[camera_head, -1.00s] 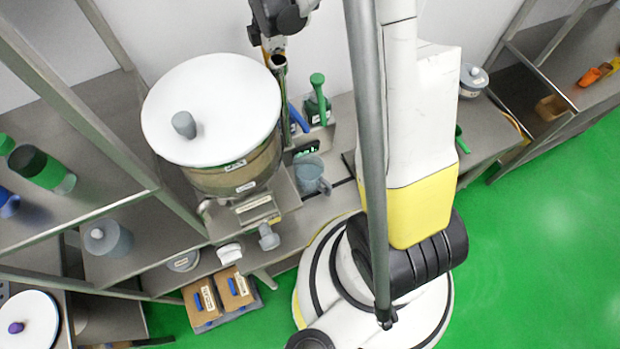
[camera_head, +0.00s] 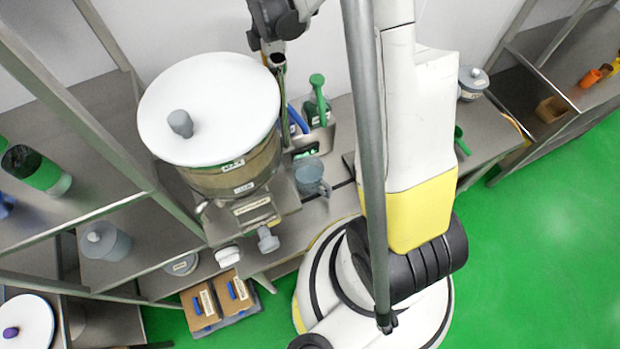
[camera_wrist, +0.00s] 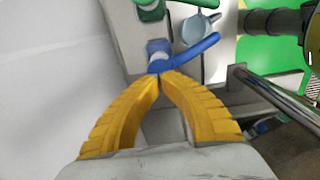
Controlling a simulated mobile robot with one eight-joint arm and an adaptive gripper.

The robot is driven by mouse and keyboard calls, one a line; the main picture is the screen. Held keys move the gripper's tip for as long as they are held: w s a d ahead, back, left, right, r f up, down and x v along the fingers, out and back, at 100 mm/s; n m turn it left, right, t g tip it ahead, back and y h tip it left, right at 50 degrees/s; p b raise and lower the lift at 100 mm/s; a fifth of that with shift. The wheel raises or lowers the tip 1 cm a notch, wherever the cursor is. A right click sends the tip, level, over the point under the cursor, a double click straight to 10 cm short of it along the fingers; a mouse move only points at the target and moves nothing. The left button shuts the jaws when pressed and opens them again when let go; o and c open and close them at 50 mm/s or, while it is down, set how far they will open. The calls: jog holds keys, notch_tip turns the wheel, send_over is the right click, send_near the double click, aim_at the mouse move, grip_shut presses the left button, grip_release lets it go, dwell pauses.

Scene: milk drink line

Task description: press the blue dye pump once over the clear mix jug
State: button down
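The blue dye pump (camera_head: 298,119) stands left of the green pump (camera_head: 318,98) on the steel counter. In the wrist view, its blue head and long spout (camera_wrist: 197,50) lie just beyond my fingertips. My gripper (camera_wrist: 160,77) has its yellow fingers together at the tips, with nothing seen between them. The tips are at or very near the pump head; I cannot tell whether they touch. The clear mix jug (camera_head: 311,177) stands in front of the pumps; it also shows in the wrist view (camera_wrist: 196,28), near the spout's far end.
A large white-lidded vat (camera_head: 210,108) stands close left of the pumps. A steel-framed shelf (camera_head: 85,110) is at the left. A grey lidded pot (camera_head: 473,82) stands at the right of the counter. Green floor (camera_head: 540,240) is clear at the right.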

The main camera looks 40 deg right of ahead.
jog(key=shift+f, duration=0.2)
dwell(0.5)
jog(key=shift+f+b, duration=2.2)
jog(key=shift+b, duration=0.1)
jog(key=shift+r, duration=0.1)
jog(key=shift+r+p, duration=1.4)
jog(key=shift+r, duration=0.9)
notch_tip(320, 180, up, 6)
jog(key=p, duration=0.3)
